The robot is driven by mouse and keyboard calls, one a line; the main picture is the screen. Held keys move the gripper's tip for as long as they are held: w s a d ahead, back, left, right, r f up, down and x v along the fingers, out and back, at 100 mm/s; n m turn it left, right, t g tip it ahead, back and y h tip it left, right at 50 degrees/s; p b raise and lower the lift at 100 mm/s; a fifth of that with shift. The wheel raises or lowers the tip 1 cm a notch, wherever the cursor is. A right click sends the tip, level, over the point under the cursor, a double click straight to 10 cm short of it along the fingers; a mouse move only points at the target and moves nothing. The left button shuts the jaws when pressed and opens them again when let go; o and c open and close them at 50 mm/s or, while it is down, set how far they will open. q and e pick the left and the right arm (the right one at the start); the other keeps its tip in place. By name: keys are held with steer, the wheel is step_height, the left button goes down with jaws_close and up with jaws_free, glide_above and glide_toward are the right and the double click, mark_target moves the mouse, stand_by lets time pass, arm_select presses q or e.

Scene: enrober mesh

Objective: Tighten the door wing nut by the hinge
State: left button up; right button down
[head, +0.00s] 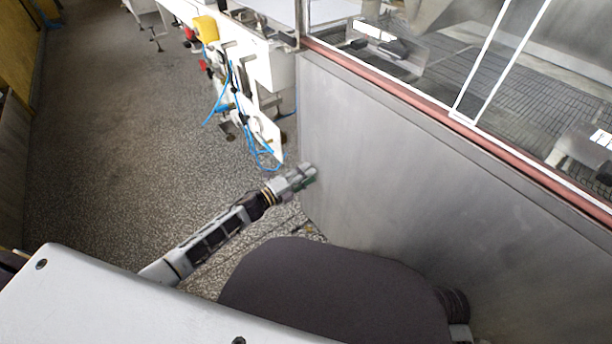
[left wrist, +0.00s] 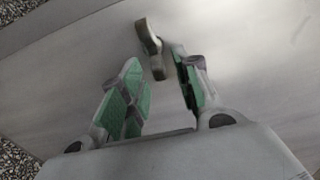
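The wing nut (left wrist: 148,38) shows in the left wrist view as a small dull metal piece with two lobes, one above the other, against a grey metal panel. My left gripper (head: 306,175) is at the panel's left edge in the head view. In the left wrist view its two green-padded fingers (left wrist: 156,62) stand apart, with the nut at the gap between their tips. I cannot tell whether either finger touches it. In the head view the nut cannot be made out at the gripper. The hinge is not clearly visible. My right gripper is not in view.
The large grey metal panel (head: 400,170) fills the right side, below a reddish rail (head: 440,112) and clear windows. White machinery with blue hoses (head: 245,100) stands behind my left gripper. The speckled floor (head: 120,130) at left is open.

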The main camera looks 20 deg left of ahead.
arm_select(q)
steer(key=v, duration=1.2)
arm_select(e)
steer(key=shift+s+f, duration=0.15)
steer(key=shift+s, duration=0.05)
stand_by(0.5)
arm_select(q)
steer(key=shift+a, duration=0.15)
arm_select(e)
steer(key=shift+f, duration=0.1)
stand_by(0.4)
